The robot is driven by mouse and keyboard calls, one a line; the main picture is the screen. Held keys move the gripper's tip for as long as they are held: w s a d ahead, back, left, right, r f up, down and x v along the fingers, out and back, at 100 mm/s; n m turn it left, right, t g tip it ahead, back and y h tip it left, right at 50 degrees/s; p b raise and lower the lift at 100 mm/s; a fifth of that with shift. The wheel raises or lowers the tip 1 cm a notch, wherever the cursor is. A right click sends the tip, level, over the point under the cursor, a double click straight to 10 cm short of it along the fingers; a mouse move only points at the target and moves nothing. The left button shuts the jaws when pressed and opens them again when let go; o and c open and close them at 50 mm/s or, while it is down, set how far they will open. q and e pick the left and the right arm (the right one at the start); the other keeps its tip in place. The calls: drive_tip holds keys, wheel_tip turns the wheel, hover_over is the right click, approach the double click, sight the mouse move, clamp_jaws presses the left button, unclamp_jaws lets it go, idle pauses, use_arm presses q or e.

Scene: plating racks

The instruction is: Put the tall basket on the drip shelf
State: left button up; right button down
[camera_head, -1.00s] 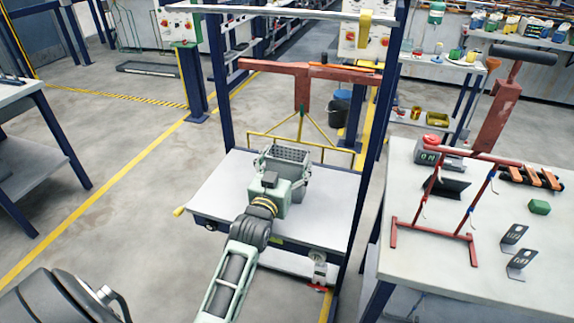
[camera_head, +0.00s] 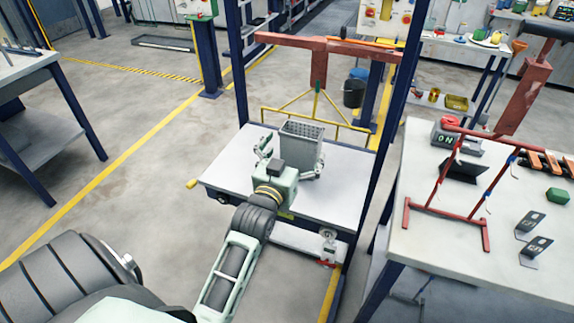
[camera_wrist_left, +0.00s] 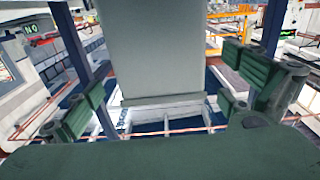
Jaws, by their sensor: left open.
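The tall basket (camera_head: 302,138) is a grey, upright box with a perforated inside. It appears to stand on the pale drip shelf (camera_head: 228,168) inside the blue frame; my gripper hides part of its lower front. My left gripper (camera_head: 290,158) is open in front of it, with one finger out to each side. In the left wrist view the basket's plain grey wall (camera_wrist_left: 160,50) shows between the two spread green fingers (camera_wrist_left: 160,98), with gaps at both sides. My right gripper is not in view.
A yellow hanger (camera_head: 317,108) hangs from a red crossbar (camera_head: 318,50) behind the basket. Blue posts (camera_head: 243,70) flank the shelf. At right, a table (camera_head: 440,262) holds a red rack (camera_head: 450,230) and small items. The shelf's left part is clear.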

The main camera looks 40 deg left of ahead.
use_arm(q)
drive_tip(key=v, duration=0.7)
drive_tip(key=shift+s+b, duration=0.2)
drive_tip(key=shift+b, duration=0.25)
